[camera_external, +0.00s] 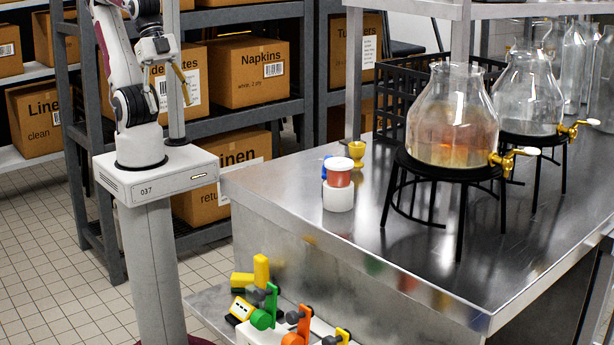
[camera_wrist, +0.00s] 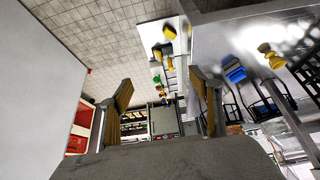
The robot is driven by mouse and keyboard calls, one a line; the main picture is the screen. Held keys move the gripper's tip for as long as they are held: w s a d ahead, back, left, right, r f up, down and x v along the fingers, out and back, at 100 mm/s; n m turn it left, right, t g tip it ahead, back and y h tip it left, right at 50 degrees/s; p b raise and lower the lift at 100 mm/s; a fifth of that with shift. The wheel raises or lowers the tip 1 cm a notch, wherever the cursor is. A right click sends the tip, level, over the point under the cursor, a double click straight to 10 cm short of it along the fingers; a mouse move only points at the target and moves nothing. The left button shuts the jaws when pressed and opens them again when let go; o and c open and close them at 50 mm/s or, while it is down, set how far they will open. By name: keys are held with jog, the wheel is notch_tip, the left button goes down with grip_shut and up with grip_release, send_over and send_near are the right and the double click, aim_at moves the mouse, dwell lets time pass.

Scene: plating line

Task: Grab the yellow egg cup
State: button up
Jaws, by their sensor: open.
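The yellow egg cup (camera_external: 356,151) stands on the steel table, just behind and to the right of a stack of cups. In the wrist view a yellow, waisted shape that looks like it (camera_wrist: 270,56) is at the upper right, outside the space between my fingers. My gripper (camera_external: 181,84) is raised at the left, in front of the shelving and well away from the cup. In the wrist view its two yellow-padded fingers (camera_wrist: 160,78) stand wide apart with nothing held between them.
A white and reddish stack (camera_external: 339,183) stands beside the egg cup, with a blue object (camera_external: 326,166) partly hidden behind it. Glass dispensers (camera_external: 450,115) on black stands and a black crate (camera_external: 400,97) are further right. The table's front is bare.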

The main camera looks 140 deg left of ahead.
jog(key=c, duration=0.3)
dwell(0.4)
